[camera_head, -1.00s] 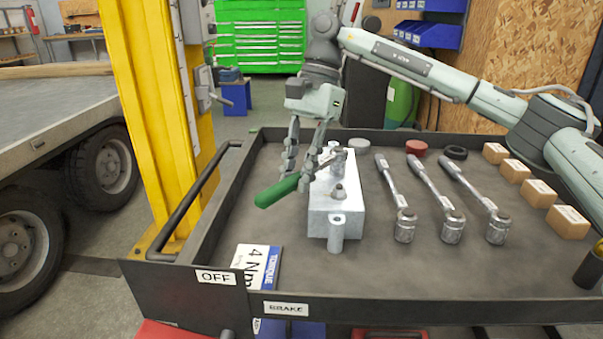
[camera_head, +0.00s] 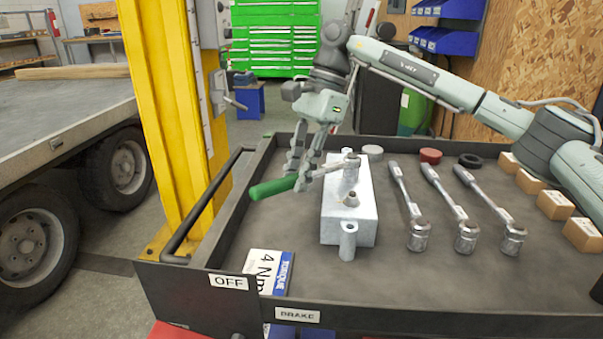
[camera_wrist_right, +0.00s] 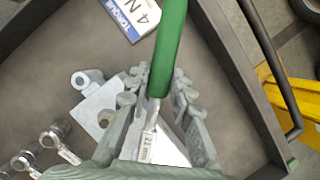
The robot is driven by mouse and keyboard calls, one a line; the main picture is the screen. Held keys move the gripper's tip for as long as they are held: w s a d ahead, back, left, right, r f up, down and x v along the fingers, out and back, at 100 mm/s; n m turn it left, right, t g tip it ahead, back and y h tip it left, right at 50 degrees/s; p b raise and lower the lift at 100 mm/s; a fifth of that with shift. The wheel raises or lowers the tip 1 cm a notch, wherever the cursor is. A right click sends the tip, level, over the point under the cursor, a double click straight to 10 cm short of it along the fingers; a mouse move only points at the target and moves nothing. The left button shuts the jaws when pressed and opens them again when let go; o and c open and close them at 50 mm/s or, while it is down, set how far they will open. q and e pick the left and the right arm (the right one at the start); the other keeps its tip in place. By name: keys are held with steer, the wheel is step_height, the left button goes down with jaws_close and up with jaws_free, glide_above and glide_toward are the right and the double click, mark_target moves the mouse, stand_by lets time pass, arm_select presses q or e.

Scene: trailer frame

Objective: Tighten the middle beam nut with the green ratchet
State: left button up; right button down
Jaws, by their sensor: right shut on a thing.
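The green ratchet (camera_head: 274,188) lies roughly level above the left side of a pale metal beam block (camera_head: 337,228). Its silver head (camera_head: 351,167) stands upright over the far half of the block; I cannot tell if it is seated on a nut. My right gripper (camera_head: 303,177) is shut on the ratchet, near where green handle meets shaft. In the right wrist view, the fingers (camera_wrist_right: 158,92) flank the shaft, marked 21 mm, and the green handle (camera_wrist_right: 172,40) points up. The left gripper is not in view.
Several silver ratchets (camera_head: 459,210) lie right of the block on the dark tray table (camera_head: 290,218). Small cardboard boxes (camera_head: 555,204) line the right side. A torque card (camera_head: 268,270) lies at front left. A yellow post (camera_head: 165,120) stands left of the tray.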

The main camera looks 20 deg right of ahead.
steer(key=shift+w+a+m+t, duration=0.25)
steer(key=shift+w+m+t, duration=0.05)
steer(key=shift+w+m, duration=0.65)
steer(key=shift+w, duration=0.1)
steer(key=shift+w+m+t+p, duration=0.35)
steer(key=shift+w+m, duration=0.4)
steer(key=shift+w, duration=0.25)
steer(key=shift+w+d+m+t, duration=0.1)
steer(key=shift+w+m+t, duration=0.15)
steer(key=shift+w+m, duration=0.75)
